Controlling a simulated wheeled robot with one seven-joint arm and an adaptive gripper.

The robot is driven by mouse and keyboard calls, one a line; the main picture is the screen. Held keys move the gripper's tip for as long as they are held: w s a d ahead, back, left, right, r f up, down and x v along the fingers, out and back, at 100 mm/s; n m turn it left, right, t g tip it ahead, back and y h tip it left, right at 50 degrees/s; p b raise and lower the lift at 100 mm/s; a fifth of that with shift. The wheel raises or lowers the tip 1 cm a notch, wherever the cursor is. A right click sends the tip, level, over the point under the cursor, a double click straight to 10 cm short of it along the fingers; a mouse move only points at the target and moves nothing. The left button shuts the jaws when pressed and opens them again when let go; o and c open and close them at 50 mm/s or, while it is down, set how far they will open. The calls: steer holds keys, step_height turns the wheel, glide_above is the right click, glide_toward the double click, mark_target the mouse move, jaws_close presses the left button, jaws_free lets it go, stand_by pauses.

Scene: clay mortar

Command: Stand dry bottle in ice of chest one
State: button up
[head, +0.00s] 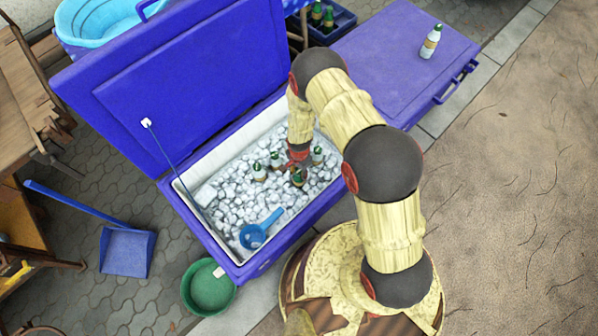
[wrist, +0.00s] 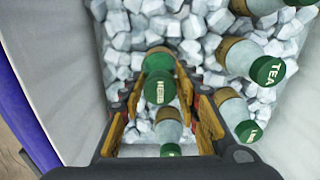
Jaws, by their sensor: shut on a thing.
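Chest one appears to be the open blue chest (head: 215,245), filled with white ice (head: 225,195). My gripper (head: 299,168) is low inside it, partly hidden by my arm. In the wrist view my gripper (wrist: 160,98) is shut on a green bottle (wrist: 158,66) whose green cap reads HERB. This bottle (head: 299,180) looks upright at the ice; its base is hidden. Pale bottles with green caps stand in the ice around it: one at the left (head: 259,172), one behind (head: 276,160), one at the right (head: 317,156). Which bottle is dry I cannot tell.
A blue scoop (head: 256,232) lies on the ice near the front. The raised lid (head: 190,75) stands at the left. A closed blue chest (head: 385,60) bears a pale bottle (head: 430,43). A green bowl (head: 208,288) and blue dustpan (head: 127,252) are on the ground.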

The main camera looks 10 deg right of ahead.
steer(key=shift+f, duration=0.45)
steer(key=o, duration=1.2)
steer(key=shift+o, duration=0.5)
steer(key=o, duration=0.4)
steer(key=shift+c, duration=0.2)
steer(key=shift+o, duration=0.3)
steer(key=shift+r, duration=0.1)
step_height(320, 180, up, 27)
steer(key=p, duration=1.8)
